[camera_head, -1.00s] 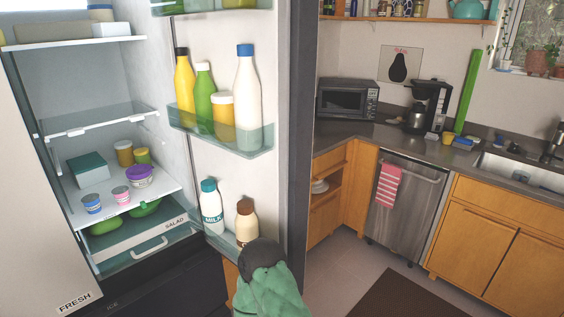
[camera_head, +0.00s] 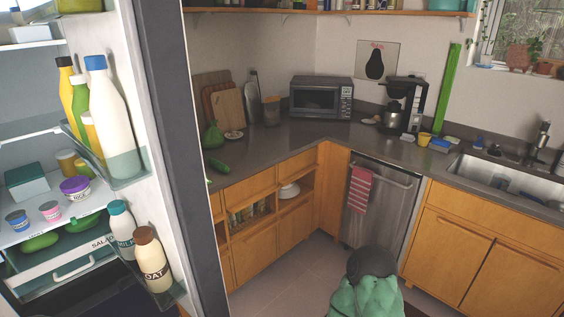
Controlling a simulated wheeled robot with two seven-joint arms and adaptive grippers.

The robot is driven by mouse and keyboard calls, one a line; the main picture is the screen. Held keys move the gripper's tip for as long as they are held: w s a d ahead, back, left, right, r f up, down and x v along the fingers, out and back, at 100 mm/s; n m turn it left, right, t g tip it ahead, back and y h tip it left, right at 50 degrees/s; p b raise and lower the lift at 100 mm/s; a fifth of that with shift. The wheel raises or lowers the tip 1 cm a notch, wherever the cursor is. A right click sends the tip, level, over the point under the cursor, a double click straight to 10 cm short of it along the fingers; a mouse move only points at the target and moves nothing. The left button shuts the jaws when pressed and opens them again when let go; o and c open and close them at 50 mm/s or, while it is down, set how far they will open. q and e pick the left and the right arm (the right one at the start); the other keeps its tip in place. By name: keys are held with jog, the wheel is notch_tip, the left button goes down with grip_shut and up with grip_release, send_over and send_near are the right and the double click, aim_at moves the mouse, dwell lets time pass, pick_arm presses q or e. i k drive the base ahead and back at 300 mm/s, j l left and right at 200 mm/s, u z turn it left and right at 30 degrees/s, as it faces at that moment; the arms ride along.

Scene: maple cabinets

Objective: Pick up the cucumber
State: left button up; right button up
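A dark green cucumber (camera_head: 218,165) lies on the grey countertop (camera_head: 262,152) near its left front edge, in the head view. It sits just right of the fridge door's edge and in front of a green pear-shaped item (camera_head: 213,136). Nothing touches it from above.
The open fridge door (camera_head: 185,150) stands at the left, with bottles on its shelves. A chopping board (camera_head: 228,108) leans behind the cucumber. A microwave (camera_head: 321,97) stands further right. A dark rounded shape above green folds (camera_head: 368,295) is at the bottom, unclear.

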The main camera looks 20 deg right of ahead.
aim_at(220, 167)
jog(key=l+z, duration=0.1)
jog(key=k, duration=0.6)
jog(key=u, duration=4)
jog(key=k+l+u, duration=0.15)
jog(key=k+l, duration=0.15)
jog(key=k+l+u, duration=0.15)
jog(key=k+l, duration=0.15)
jog(key=k, duration=0.25)
jog(key=k+l+u, duration=0.15)
jog(key=k, duration=0.3)
jog(key=k+l+u, duration=0.15)
jog(key=k, duration=0.3)
jog(key=k+l+u, duration=0.3)
jog(key=k, duration=0.7)
jog(key=k+l+u, duration=0.15)
jog(key=k+u, duration=0.15)
jog(key=k, duration=0.75)
